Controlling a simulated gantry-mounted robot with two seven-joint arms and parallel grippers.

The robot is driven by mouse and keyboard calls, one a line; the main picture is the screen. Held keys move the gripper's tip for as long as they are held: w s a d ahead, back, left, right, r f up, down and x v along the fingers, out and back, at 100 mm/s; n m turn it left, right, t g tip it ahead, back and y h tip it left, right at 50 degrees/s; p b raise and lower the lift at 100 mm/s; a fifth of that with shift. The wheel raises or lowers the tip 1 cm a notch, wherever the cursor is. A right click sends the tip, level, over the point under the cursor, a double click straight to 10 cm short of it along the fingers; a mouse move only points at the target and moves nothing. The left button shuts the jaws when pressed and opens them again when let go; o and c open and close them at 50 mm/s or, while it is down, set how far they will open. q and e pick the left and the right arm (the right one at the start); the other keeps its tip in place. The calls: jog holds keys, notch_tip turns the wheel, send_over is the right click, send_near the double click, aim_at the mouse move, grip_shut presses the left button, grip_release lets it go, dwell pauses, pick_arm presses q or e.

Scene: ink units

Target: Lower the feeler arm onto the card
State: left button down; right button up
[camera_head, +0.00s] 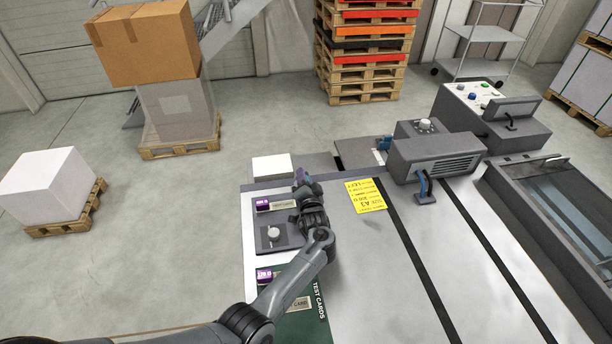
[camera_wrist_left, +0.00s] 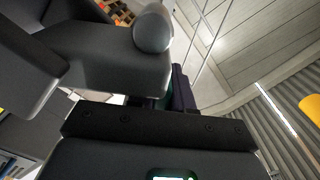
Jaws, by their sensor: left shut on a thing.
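My left gripper (camera_head: 305,188) is over the left end of the grey worktop, above the white panel. It is shut on a dark purple piece that is mostly hidden and shows as a narrow upright edge (camera_wrist_left: 182,92) in the left wrist view. My right gripper is not in view.
A dark plate with a pale knob (camera_head: 273,234) sits between the two cards, left of my arm. A yellow note (camera_head: 366,196) lies right of my gripper. A grey machine housing (camera_head: 435,158) stands further right on the worktop. The striped worktop between is clear.

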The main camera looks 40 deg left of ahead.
pick_arm(q)
jog(key=shift+s+a+f, duration=0.2)
jog(key=shift+s+a, duration=0.05)
jog(key=shift+a, duration=0.05)
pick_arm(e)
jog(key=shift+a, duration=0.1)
pick_arm(q)
jog(key=c, duration=1.4)
grip_release()
jog(key=shift+c, duration=0.2)
jog(key=shift+o, duration=1.3)
jog(key=shift+s+a, duration=0.1)
jog(key=shift+s, duration=0.05)
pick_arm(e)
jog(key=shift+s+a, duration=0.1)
pick_arm(q)
jog(key=shift+o, duration=0.3)
jog(key=shift+s, duration=0.1)
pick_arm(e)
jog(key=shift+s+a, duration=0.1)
pick_arm(q)
jog(key=shift+w, duration=0.2)
jog(key=shift+s+d, duration=0.1)
jog(key=shift+d, duration=0.2)
jog(key=p+v, duration=0.2)
jog(key=v, duration=0.8)
jog(key=shift+s, duration=0.25)
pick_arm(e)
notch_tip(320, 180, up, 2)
